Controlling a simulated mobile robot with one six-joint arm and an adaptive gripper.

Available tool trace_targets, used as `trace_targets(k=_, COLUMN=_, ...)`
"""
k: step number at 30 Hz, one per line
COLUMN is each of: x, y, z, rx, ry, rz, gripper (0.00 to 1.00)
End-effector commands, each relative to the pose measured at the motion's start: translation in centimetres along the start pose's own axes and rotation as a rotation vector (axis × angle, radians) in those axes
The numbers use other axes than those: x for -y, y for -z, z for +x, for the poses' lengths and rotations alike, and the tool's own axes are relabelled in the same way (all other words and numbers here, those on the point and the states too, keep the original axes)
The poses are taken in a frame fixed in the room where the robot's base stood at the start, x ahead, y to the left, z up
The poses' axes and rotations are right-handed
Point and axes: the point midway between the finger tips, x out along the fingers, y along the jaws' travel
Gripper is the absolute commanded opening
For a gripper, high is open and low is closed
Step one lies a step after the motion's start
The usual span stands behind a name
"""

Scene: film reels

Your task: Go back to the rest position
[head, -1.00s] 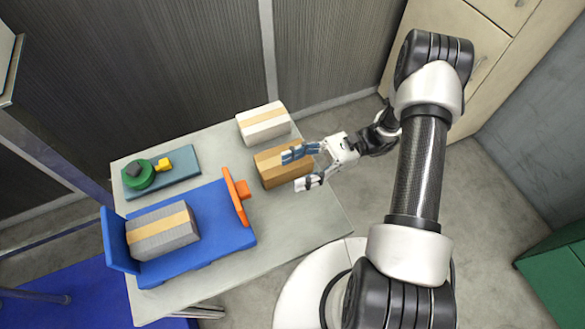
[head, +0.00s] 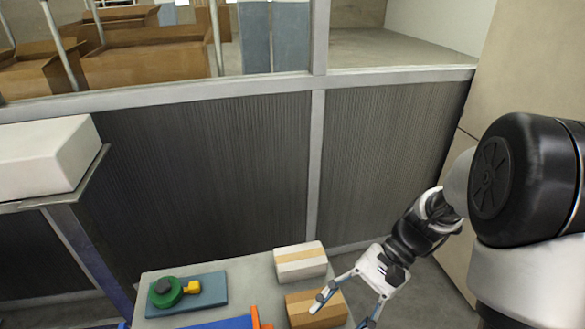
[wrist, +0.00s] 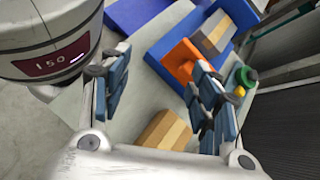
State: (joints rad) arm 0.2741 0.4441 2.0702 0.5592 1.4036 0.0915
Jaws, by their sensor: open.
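My gripper (head: 345,305) is open and empty in the head view, its fingers spread above the right end of the table. My arm reaches in from the right in the head view.
A white box (head: 300,262) lies on the table (head: 245,272) behind the brown one. A blue plate with a green reel (head: 166,292) is at left. A partition wall (head: 215,170) stands behind.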

Motion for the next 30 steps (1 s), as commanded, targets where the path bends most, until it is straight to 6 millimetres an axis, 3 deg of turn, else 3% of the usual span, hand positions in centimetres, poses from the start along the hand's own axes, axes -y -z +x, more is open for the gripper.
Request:
trace_targets(k=6, x=-1.8, y=-4.5, z=-2.0, rx=-0.310, ry=-0.155, rz=-0.219, gripper=0.57)
trace_targets(k=15, x=-4.6, y=-8.7, z=-4.8, rx=-0.738, ry=-0.327, rz=-0.520, gripper=0.57)
trace_targets(k=24, x=-6.2, y=-10.9, z=-7.0, rx=-1.053, ry=-0.422, rz=-0.734, gripper=0.57)
trace_targets(k=30, x=-6.4, y=-11.2, z=-7.4, rx=-1.105, ry=-0.437, rz=-0.767, gripper=0.57)
